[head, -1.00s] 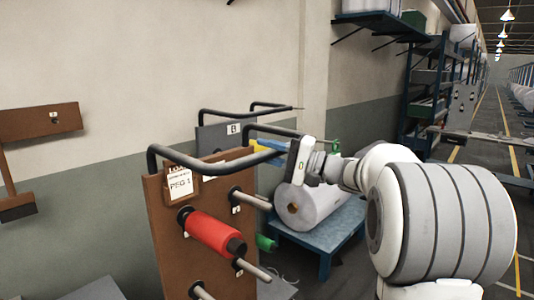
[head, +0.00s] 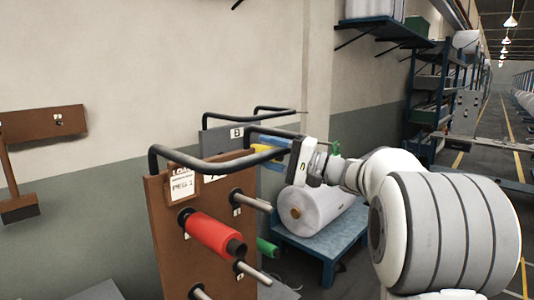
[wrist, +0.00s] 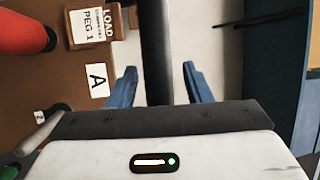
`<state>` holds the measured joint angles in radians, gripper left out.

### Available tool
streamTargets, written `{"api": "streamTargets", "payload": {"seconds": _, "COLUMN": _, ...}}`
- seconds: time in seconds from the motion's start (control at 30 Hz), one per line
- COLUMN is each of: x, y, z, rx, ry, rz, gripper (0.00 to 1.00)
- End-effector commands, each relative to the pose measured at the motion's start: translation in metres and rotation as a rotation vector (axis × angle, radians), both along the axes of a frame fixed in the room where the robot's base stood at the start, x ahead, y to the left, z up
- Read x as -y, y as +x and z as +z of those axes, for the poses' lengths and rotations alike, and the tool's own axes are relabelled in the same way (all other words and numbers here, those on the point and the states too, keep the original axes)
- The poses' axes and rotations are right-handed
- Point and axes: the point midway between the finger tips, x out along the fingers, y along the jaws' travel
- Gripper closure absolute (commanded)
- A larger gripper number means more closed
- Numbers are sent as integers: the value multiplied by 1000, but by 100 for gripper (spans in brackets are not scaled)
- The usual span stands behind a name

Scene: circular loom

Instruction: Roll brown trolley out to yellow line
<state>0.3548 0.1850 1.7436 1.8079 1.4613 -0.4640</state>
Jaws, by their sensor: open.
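The brown trolley (head: 165,235) stands upright at the lower middle of the head view, with a black handle bar (head: 205,164) along its top, pegs, a red spool (head: 212,233) and a card reading "LOAD PEG 1" (head: 184,187). In the wrist view its brown panel (wrist: 50,95) fills the left side, with a label "A" (wrist: 97,80). My gripper (wrist: 155,85) is open, its two blue fingers one on each side of the black handle bar (wrist: 157,45). Whether the fingers touch the bar cannot be told. The yellow line (head: 524,275) shows on the floor at right.
A grey trolley marked B (head: 237,133) stands behind the brown one. A white roll (head: 320,208) lies on a blue stand (head: 330,243) to the right. Blue shelving (head: 424,110) lines the wall, and an aisle (head: 490,130) runs away at right.

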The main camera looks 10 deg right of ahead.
Motion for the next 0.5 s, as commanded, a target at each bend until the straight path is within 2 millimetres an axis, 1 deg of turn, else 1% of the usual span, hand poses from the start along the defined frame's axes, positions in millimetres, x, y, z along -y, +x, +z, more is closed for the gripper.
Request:
{"api": "streamTargets", "payload": {"seconds": 0.3, "x": 43, "y": -26, "z": -11, "rx": 1, "ry": 0, "rz": -4, "gripper": 55}}
{"api": "streamTargets", "payload": {"seconds": 0.4, "x": 54, "y": -33, "z": -13, "rx": -1, "ry": 0, "rz": -3, "gripper": 55}}
{"api": "streamTargets", "payload": {"seconds": 0.5, "x": 61, "y": -37, "z": -14, "rx": -1, "ry": -1, "rz": -2, "gripper": 55}}
